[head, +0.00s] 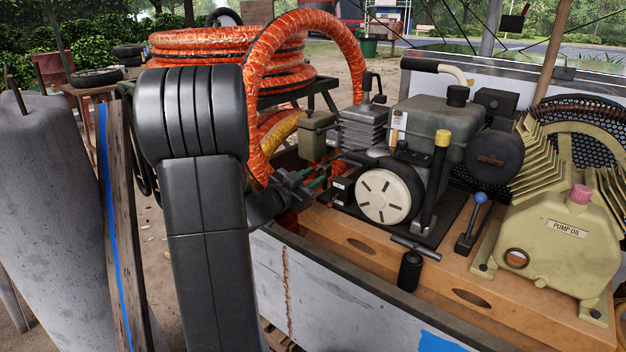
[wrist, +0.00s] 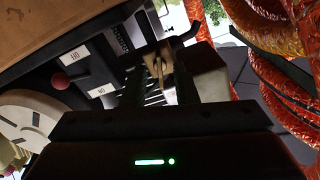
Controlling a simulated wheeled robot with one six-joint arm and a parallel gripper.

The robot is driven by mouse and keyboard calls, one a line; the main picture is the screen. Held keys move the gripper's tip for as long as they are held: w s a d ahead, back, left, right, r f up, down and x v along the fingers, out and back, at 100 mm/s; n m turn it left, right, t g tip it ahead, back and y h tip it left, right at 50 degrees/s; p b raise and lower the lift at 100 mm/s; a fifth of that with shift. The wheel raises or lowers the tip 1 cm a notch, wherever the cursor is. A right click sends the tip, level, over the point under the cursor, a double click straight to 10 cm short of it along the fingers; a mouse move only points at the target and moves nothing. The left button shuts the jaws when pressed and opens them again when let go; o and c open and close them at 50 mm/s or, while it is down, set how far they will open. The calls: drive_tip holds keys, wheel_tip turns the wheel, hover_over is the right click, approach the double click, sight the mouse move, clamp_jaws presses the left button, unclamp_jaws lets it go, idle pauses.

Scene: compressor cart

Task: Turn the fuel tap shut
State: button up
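My gripper (wrist: 160,72) shows from behind in the wrist view, its two dark fingers apart. A small tan, brass-like piece (wrist: 157,62), apparently the fuel tap, shows between the fingers, with a gap beside it; whether a finger touches it I cannot tell. In the head view my gripper (head: 312,182) is at the left end of the engine (head: 385,195), low beside the black box with a white label. The tap itself is not clear in that view, hidden by my gripper and engine parts.
A red knob (wrist: 60,80) and white labels (wrist: 75,53) sit on the dark panel beside my gripper. Orange hose coils (head: 235,60) stand close behind my arm. A yellowish pump (head: 555,235) stands at the right. The cart's front wall (head: 340,300) runs below.

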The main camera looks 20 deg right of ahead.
drive_tip(key=shift+w+d, duration=0.25)
drive_tip(key=shift+d, duration=0.1)
drive_tip(key=shift+c, duration=0.5)
clamp_jaws()
